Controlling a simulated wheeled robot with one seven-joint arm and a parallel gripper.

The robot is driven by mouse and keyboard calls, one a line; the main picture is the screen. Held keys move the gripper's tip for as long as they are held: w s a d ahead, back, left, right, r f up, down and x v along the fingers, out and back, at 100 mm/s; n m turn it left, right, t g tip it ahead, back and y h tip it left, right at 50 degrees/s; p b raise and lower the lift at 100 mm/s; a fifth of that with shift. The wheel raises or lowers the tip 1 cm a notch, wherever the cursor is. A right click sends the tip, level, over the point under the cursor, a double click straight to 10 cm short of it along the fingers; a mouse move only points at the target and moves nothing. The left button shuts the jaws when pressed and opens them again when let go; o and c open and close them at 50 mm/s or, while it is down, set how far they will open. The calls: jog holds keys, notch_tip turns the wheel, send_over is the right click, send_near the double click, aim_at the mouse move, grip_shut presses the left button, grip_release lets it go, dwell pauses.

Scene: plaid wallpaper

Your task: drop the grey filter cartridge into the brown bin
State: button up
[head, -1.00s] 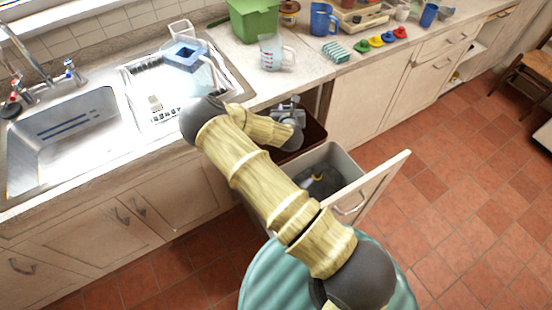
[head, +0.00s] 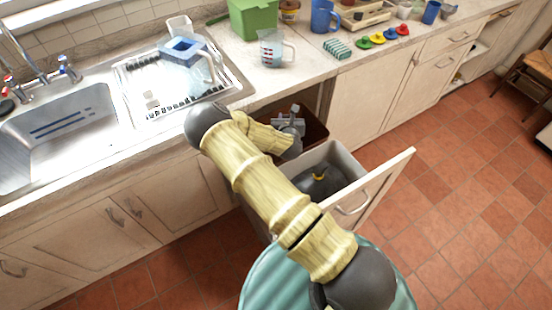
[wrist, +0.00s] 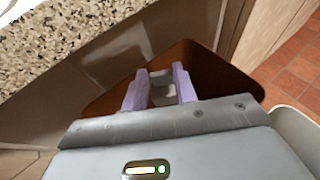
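The brown bin (head: 313,133) stands in the pulled-out unit below the counter, and its inside fills much of the wrist view (wrist: 212,72). My gripper (head: 290,118) is over its opening, near the counter edge. In the wrist view its two purple fingers (wrist: 161,82) point down into the bin. The grey filter cartridge (wrist: 162,76) shows as pale grey parts between the fingers, spanning the gap and seemingly held. My forearm and wrist hide part of the bin in the head view.
A grey bin (head: 345,160) with dark contents and a yellow item sits just in front of the brown bin. The pull-out's front panel (head: 385,190) stands open. The speckled counter edge (wrist: 60,45) is close to my gripper. A sink (head: 60,140) is at left.

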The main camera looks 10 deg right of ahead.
jog(key=o, duration=0.4)
jog(key=shift+o, duration=0.2)
jog(key=v, duration=1.7)
jog(key=shift+s, duration=0.25)
